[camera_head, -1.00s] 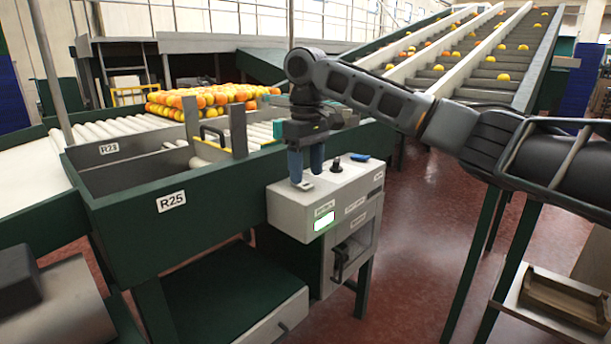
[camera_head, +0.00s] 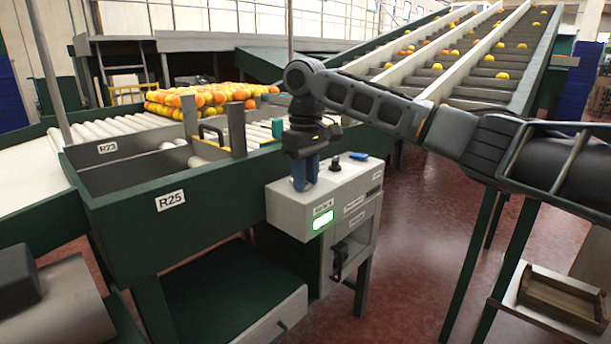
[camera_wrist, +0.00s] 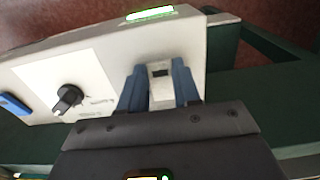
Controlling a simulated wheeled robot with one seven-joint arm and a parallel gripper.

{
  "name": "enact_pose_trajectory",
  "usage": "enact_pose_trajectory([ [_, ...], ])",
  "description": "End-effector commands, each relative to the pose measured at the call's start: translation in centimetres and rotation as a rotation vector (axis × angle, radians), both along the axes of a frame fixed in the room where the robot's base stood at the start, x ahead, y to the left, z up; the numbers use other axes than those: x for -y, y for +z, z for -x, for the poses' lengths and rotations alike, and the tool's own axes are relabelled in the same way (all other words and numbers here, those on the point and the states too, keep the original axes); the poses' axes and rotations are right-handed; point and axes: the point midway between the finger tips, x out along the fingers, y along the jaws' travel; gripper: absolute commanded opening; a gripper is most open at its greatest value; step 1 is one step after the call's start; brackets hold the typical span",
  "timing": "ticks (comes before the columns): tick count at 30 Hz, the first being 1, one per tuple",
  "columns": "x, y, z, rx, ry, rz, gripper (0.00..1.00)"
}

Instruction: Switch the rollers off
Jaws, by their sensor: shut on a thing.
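A white control box (camera_head: 330,200) stands at the end of the roller table, with a lit green-white panel (camera_head: 323,220) on its front. My gripper (camera_head: 305,184) points down at the left part of the box top. In the wrist view its blue fingers (camera_wrist: 160,82) are closed on both sides of a small pale switch (camera_wrist: 161,92) with a dark mark. The fingers hide the switch in the head view. A black knob (camera_wrist: 68,98) and a blue piece (camera_wrist: 14,104) sit on the box top to the left in the wrist view. The small labels are not readable.
The rollers (camera_head: 120,127) lie behind the green bin marked R25 (camera_head: 140,225). Piled oranges (camera_head: 205,98) lie beyond them. An inclined conveyor (camera_head: 470,70) carries scattered fruit. A wooden tray (camera_head: 560,295) is at lower right. Red floor (camera_head: 420,250) is clear right of the box.

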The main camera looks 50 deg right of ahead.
Motion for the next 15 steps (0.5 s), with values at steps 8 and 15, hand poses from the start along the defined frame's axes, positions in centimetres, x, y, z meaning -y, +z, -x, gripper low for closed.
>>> enact_pose_trajectory([
  [8,-0.07,0.26,-0.07,-0.012,0.001,-0.002,0.01],
  [15,-0.13,0.84,-0.44,-0.104,-0.001,0.001,0.01],
])
